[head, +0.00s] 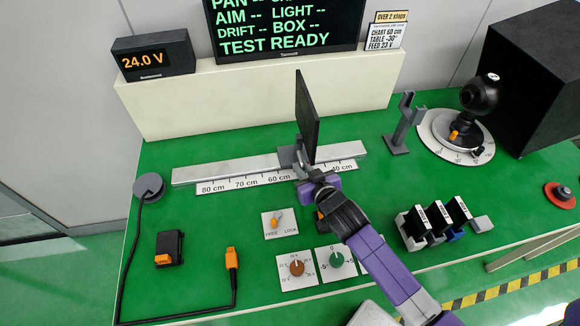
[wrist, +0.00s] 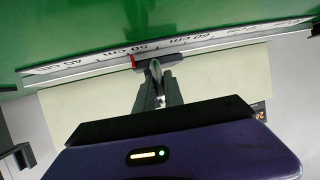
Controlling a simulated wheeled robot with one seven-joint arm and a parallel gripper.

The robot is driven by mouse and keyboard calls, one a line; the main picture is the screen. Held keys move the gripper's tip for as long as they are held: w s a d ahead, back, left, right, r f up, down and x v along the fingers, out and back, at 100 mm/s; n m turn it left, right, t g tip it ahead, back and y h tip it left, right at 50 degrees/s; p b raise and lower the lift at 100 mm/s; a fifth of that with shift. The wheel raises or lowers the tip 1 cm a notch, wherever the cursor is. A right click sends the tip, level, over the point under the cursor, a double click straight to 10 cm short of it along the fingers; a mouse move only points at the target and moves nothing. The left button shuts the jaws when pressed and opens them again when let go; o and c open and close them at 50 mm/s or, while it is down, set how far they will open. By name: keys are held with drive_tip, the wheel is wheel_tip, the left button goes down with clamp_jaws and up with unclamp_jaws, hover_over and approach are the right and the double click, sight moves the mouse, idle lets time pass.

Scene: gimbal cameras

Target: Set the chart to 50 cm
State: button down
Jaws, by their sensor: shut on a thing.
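The chart (head: 307,115) is a thin dark upright panel on a grey carriage (head: 288,157) on the pale rail (head: 225,170). The scale strip (head: 245,183) in front reads 80, 70, 60 and 40 cm in the head view; my gripper hides the part between 60 and 40. In the wrist view, a red pointer (wrist: 133,62) on the carriage sits beside the 50 cm label (wrist: 148,48), near its left end. My gripper (head: 306,168) is shut on the chart carriage at its near side; the exact grip is partly hidden. Its fingers also show in the wrist view (wrist: 157,92).
A FREE/LOCK switch (head: 279,218) with an orange tip stands in front of the rail. Brown (head: 297,267) and green (head: 337,259) knobs are nearer. A grey post (head: 401,125) and a round turntable (head: 437,132) stand right. The rail's left part is clear.

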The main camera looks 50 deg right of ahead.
drive_tip(key=shift+s+d, duration=0.2)
drive_tip(key=shift+d, duration=0.1)
drive_tip(key=c, duration=1.5)
unclamp_jaws()
drive_tip(key=shift+o, duration=0.2)
drive_tip(key=b+v, duration=0.1)
drive_tip(key=v, duration=0.6)
drive_tip(key=shift+s+a+r, duration=0.1)
drive_tip(key=shift+s+a, duration=0.05)
drive_tip(key=shift+s, duration=0.15)
